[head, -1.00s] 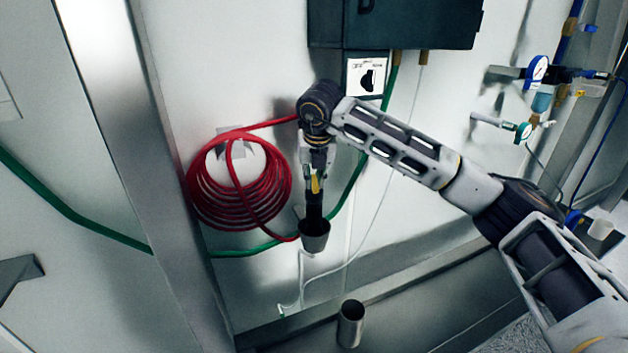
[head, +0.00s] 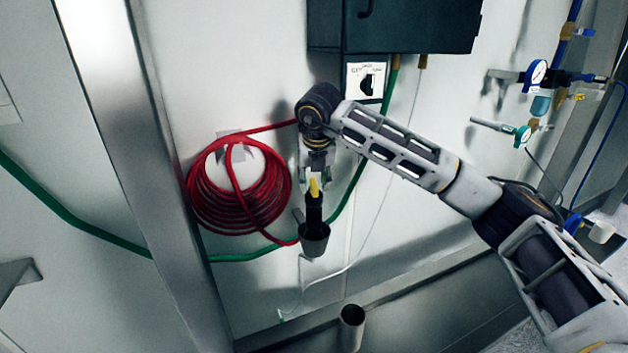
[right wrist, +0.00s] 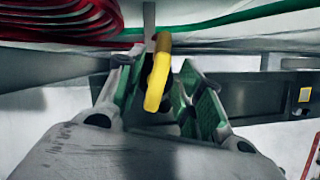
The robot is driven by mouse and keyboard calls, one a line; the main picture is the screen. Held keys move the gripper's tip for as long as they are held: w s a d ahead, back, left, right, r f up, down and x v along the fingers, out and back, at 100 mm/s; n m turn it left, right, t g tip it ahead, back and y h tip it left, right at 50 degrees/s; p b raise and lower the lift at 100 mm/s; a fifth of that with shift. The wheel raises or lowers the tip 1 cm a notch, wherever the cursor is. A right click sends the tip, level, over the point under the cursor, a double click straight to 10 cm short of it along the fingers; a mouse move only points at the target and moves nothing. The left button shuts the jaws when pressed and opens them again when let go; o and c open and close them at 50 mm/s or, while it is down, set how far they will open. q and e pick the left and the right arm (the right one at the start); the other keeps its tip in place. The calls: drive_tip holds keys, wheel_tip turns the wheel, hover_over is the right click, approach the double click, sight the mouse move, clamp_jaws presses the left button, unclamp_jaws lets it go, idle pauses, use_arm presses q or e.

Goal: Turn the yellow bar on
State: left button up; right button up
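The yellow bar (head: 314,187) sits on a dark vertical fitting above a grey metal cup-shaped outlet (head: 314,240) on the wall. My right gripper (head: 315,180) points down at it from above. In the right wrist view, the yellow bar (right wrist: 158,75) stands between the two green-padded fingers, with gaps visible beside it. The right gripper is open around the bar and does not look closed on it. Contact with either finger is hard to tell. My left gripper is not in view.
A coiled red hose (head: 238,190) hangs on the wall to the left. A green hose (head: 357,180) runs behind the arm. A dark box (head: 410,25) with a switch (head: 367,82) is above. An open metal pipe (head: 351,327) stands below. Gauges (head: 537,73) are at the right.

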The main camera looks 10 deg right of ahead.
drive_tip(key=v, duration=1.1)
drive_tip(key=shift+r, duration=0.4)
drive_tip(key=shift+s, duration=0.2)
